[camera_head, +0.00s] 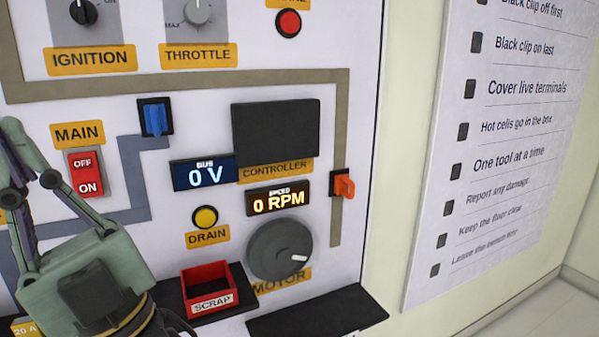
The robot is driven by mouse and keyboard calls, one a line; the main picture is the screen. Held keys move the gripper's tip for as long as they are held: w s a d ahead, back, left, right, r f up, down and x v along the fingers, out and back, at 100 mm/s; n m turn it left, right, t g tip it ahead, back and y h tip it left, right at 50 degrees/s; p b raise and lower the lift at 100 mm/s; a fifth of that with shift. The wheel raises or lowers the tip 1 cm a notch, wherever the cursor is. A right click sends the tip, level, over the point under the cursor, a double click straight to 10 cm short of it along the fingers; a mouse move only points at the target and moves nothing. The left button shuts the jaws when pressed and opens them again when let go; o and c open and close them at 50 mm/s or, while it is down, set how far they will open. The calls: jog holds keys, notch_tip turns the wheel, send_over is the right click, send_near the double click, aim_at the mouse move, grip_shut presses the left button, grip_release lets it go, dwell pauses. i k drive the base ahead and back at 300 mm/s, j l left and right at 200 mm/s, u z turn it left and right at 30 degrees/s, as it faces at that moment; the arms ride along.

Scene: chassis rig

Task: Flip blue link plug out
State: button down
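The blue link plug (155,119) sits in a black socket on the white panel, upper left of the dark controller box. It lies at the upper end of a blue-grey painted track. Its handle stands out from the socket, and I see nothing touching it. My green gripper (14,165) is at the lower left, apart from the plug and to the left of it and below it.
An orange plug (343,187) sits at the right. The red main switch (86,173) is close to my gripper. A red scrap bin (210,290) stands on a black shelf below, near the motor dial (280,250). The bus display (204,174) reads 0 V.

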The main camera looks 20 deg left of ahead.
aim_at(155, 114)
jog(key=k+j+u, duration=0.2)
jog(key=u, duration=0.2)
jog(key=k+j+u, duration=0.2)
jog(key=u, duration=0.15)
jog(key=k+j+u, duration=0.15)
jog(key=j+u, duration=0.25)
jog(key=l+u, duration=0.2)
jog(key=l, duration=0.25)
jog(key=k+l+u, duration=0.2)
jog(key=l, duration=0.3)
jog(key=i, duration=0.55)
